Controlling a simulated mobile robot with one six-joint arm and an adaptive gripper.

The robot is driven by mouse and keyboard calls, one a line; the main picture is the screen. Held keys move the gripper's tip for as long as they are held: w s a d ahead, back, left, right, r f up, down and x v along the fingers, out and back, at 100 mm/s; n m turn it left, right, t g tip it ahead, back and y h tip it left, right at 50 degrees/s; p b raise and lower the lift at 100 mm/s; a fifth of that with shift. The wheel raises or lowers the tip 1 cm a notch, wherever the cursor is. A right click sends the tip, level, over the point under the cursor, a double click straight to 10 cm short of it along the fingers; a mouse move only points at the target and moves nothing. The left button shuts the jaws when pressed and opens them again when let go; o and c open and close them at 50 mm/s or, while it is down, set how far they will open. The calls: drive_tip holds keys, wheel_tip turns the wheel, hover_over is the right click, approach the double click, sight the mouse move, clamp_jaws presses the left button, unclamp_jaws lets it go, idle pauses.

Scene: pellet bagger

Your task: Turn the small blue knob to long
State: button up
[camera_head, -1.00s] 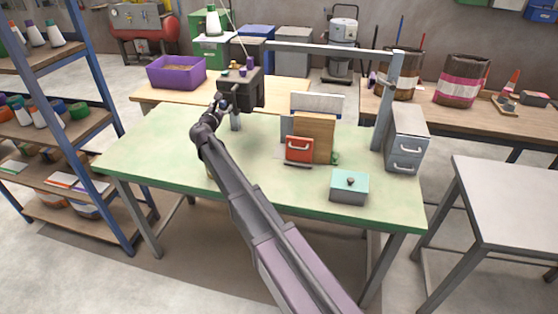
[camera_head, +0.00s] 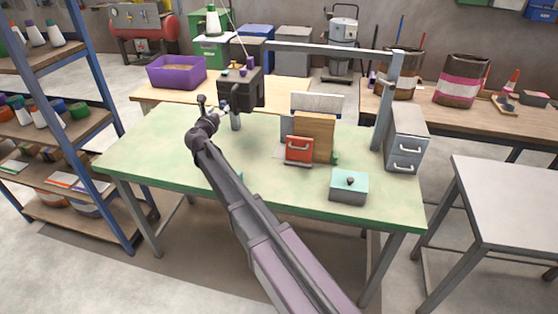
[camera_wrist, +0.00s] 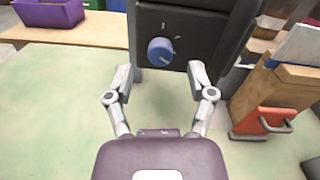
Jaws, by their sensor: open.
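The small blue knob (camera_wrist: 160,51) sits on the dark front face of the machine head (camera_wrist: 190,30) in the wrist view. A few pale marks show above it on the face. A pale pointer line shows on the knob's lower part. My gripper (camera_wrist: 160,75) is open, its two fingers spread either side below the knob, with nothing between them. I cannot tell how far the fingertips are from the face. In the head view the machine head (camera_head: 241,88) stands over the green table, and my gripper (camera_head: 220,107) is at its left side; the blue knob is not clear there.
The green table (camera_head: 150,145) is mostly bare. A red-fronted drawer (camera_head: 299,150) by a wooden board and a teal-lidded box (camera_head: 349,187) stand right. A purple bin (camera_head: 176,72) is behind left. A grey post (camera_head: 387,100) and cabinet (camera_head: 407,138) stand at the right end.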

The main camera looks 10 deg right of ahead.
drive_tip(key=d+v, duration=0.1)
drive_tip(key=v, duration=0.9)
drive_tip(key=s+d+f+m+g, duration=0.3)
drive_tip(key=d+m, duration=0.2)
drive_tip(key=d, duration=0.2)
drive_tip(key=s+d+f+m+g+h, duration=0.1)
drive_tip(key=s+d+f+m+g, duration=0.1)
drive_tip(key=d+m, duration=0.4)
drive_tip(key=s+d+f+m+g+h, duration=0.1)
drive_tip(key=s+d+f+m+g, duration=0.2)
drive_tip(key=d, duration=0.6)
drive_tip(key=shift+s+f+m+g+p, duration=0.35)
drive_tip(key=shift+f+m+g, duration=0.5)
drive_tip(key=shift+m, duration=0.75)
drive_tip(key=shift+d+f, duration=0.1)
drive_tip(key=shift+f, duration=0.1)
drive_tip(key=s+d+f+m+g+y, duration=0.2)
drive_tip(key=s+m, duration=0.3)
drive_tip(key=s, duration=0.1)
drive_tip(key=s+d+f+m+g+y, duration=0.3)
drive_tip(key=s+m, duration=0.3)
drive_tip(key=s, duration=0.1)
drive_tip(key=s+d+f+m+g+y, duration=0.2)
drive_tip(key=s+d+m, duration=0.1)
drive_tip(key=s+m, duration=0.3)
drive_tip(key=shift+s+f+y, duration=0.3)
drive_tip(key=shift+s+f, duration=0.05)
drive_tip(key=shift+s, duration=0.15)
